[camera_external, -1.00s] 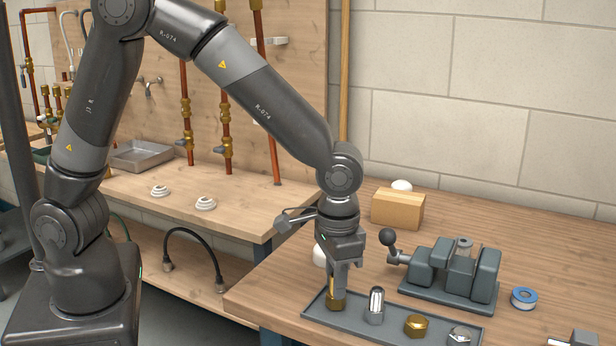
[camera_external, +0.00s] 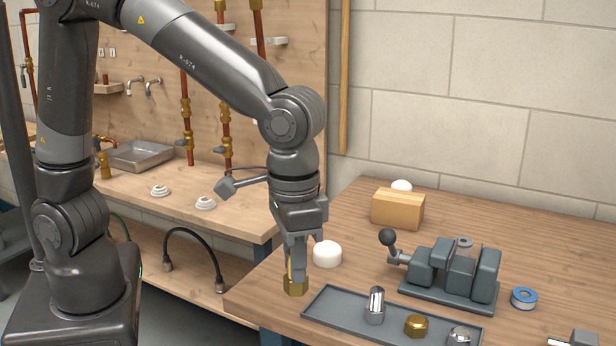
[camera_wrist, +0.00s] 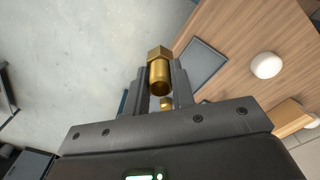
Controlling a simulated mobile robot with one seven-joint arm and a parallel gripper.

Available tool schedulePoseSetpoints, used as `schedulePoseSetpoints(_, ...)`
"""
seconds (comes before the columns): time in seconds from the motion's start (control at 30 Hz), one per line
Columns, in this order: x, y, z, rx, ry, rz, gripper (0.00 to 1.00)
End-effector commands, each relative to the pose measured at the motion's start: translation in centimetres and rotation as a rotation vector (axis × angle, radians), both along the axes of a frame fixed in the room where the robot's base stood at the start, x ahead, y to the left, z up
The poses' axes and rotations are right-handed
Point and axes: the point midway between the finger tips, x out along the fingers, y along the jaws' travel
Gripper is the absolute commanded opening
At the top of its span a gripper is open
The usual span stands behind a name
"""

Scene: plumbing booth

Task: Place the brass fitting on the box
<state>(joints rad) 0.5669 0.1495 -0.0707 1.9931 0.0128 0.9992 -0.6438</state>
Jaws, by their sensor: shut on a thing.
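The brass fitting (camera_external: 294,284) is a gold-coloured piece with a hex end. It hangs hex-end down from my gripper (camera_external: 297,262), which is shut on it. The fitting is in the air left of the grey tray, near the bench's left edge. In the wrist view the fitting (camera_wrist: 159,72) sits between the two fingers of my gripper (camera_wrist: 160,85). The box (camera_external: 397,210) is a tan cardboard block towards the back of the bench, to the right of my gripper and apart from it. The box also shows at the right edge of the wrist view (camera_wrist: 288,122).
The grey tray (camera_external: 335,303) holds a chrome fitting (camera_external: 376,305), a brass hex piece (camera_external: 417,326) and a silver one. A white cap (camera_external: 327,254) stands between my gripper and the box. A grey vise (camera_external: 452,273) and blue tape roll (camera_external: 524,298) lie right. Bench around the box's front is clear.

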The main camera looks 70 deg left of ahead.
Motion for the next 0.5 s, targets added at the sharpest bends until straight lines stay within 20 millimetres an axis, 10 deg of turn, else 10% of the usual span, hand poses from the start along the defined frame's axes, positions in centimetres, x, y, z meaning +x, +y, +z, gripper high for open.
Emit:
schedulePoseSetpoints(0.17, 1.7, 0.6, 0.4, -0.001, 0.001, 0.055, 0.00)
schedulePoseSetpoints(0.5, 15.2, 8.4, 3.7, -0.008, 0.003, 0.514, 0.00)
